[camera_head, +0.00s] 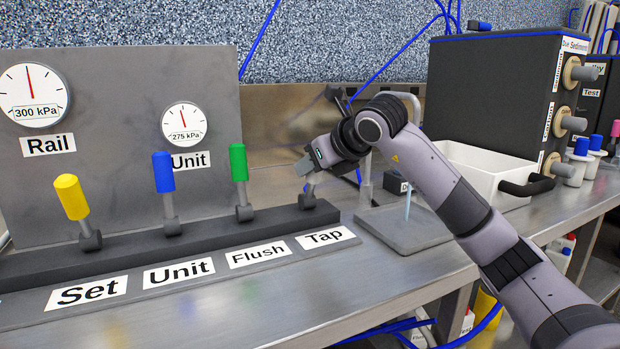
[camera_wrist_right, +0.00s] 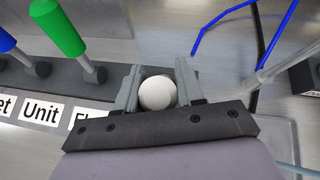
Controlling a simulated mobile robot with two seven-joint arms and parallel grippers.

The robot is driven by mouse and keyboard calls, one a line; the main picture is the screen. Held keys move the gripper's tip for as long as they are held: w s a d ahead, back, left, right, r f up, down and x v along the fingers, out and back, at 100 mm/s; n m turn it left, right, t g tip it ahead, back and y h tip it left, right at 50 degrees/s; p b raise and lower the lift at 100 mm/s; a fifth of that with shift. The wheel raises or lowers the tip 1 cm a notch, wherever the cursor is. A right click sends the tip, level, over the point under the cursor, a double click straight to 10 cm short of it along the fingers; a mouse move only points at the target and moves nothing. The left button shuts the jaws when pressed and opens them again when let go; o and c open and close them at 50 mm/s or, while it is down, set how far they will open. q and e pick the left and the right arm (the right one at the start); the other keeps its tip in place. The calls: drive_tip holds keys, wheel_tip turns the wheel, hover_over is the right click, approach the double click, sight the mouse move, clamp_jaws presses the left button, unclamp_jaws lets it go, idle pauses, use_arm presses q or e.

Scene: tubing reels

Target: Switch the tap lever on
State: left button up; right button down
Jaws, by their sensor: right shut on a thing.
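The tap lever (camera_head: 309,194) is the rightmost of the levers on the dark rail, above the label "Tap" (camera_head: 325,237). Its lower shaft and pivot show in the head view. My right gripper (camera_head: 306,166) is at its top and hides the handle there. In the right wrist view, the lever's round white end (camera_wrist_right: 157,92) sits between the two grey fingers of my right gripper (camera_wrist_right: 158,90), which are shut on it. My left gripper is not in view.
The green flush lever (camera_head: 238,163) stands just left of the tap lever. The blue unit lever (camera_head: 164,173) and yellow set lever (camera_head: 71,197) are further left. A white basin (camera_head: 485,165) and dark box (camera_head: 500,95) stand to the right.

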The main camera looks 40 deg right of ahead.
drive_tip(key=s+t+b, duration=0.1)
drive_tip(key=b, duration=0.1)
drive_tip(key=f+t+b, duration=0.1)
drive_tip(key=b, duration=0.2)
drive_tip(key=shift+s+a+f, duration=0.15)
drive_tip(key=shift+s+a, duration=0.05)
drive_tip(key=shift+s, duration=0.2)
drive_tip(key=shift+s+b, duration=0.1)
drive_tip(key=shift+b, duration=0.45)
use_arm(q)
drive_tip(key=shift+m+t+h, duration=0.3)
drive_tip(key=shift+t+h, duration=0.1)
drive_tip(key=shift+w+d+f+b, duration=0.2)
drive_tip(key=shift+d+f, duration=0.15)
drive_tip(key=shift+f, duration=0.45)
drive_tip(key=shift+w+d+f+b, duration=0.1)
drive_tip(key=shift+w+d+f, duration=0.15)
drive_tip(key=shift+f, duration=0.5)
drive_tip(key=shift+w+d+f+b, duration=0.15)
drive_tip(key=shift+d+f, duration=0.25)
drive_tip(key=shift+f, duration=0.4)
use_arm(e)
drive_tip(key=shift+s+a+t+h, duration=0.1)
drive_tip(key=shift+t+h, duration=0.2)
drive_tip(key=shift+t, duration=0.2)
drive_tip(key=c, duration=0.8)
unclamp_jaws()
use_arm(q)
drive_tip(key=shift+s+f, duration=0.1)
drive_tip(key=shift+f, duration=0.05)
